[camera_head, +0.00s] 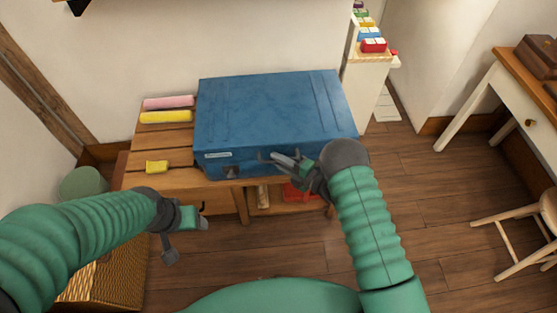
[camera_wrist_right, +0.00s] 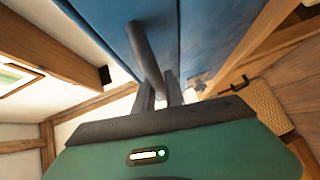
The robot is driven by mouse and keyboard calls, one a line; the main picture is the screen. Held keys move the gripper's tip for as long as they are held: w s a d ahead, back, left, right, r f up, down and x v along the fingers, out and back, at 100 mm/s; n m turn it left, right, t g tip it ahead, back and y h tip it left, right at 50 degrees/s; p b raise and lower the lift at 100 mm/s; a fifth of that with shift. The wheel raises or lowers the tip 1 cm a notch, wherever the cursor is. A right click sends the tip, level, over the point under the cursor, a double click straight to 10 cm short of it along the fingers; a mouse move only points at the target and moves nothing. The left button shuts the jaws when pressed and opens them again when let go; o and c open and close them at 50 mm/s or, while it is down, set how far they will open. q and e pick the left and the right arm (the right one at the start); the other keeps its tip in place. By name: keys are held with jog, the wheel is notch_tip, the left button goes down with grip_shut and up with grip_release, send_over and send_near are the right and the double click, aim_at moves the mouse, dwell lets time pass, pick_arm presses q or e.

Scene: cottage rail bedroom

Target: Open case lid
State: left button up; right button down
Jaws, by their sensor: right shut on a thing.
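A blue case (camera_head: 270,115) lies on a low wooden table, its lid down flat. A latch (camera_head: 231,171) shows on the left of its front face. My right gripper (camera_head: 284,160) is at the middle of the front face, its fingers by the handle area. In the right wrist view the fingers (camera_wrist_right: 160,90) are around a dark bar, the case handle (camera_wrist_right: 143,50), with the blue case (camera_wrist_right: 195,35) behind it. My left gripper (camera_head: 188,236) hangs in front of the table's left end, apart from the case; its jaw gap is not clear.
The wooden table (camera_head: 172,182) holds a pink roll (camera_head: 168,102), a yellow roll (camera_head: 166,117) and a small yellow block (camera_head: 157,167). A wicker basket (camera_head: 115,283) stands at the lower left. A white shelf (camera_head: 361,95) with colored items is right of the case. A stool (camera_head: 519,226) stands right.

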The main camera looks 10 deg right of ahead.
jog(key=shift+s+f, duration=0.15)
jog(key=shift+w+r+p, duration=0.2)
jog(key=shift+r+p, duration=0.35)
jog(key=shift+p, duration=0.05)
pick_arm(q)
jog(key=w+p+v, duration=0.2)
jog(key=p+v, duration=0.9)
jog(key=v, duration=0.1)
jog(key=shift+w+r+p, duration=0.35)
jog(key=shift+r, duration=0.25)
pick_arm(e)
jog(key=w+r+g, duration=0.1)
jog(key=w+r, duration=0.4)
jog(key=r, duration=0.6)
jog(key=w+r+m+h, duration=0.1)
jog(key=w+r, duration=0.4)
jog(key=r, duration=0.6)
jog(key=shift+m+g, duration=0.3)
jog(key=shift+g, duration=0.1)
pick_arm(q)
jog(key=shift+c, duration=0.3)
pick_arm(e)
jog(key=shift+f, duration=0.1)
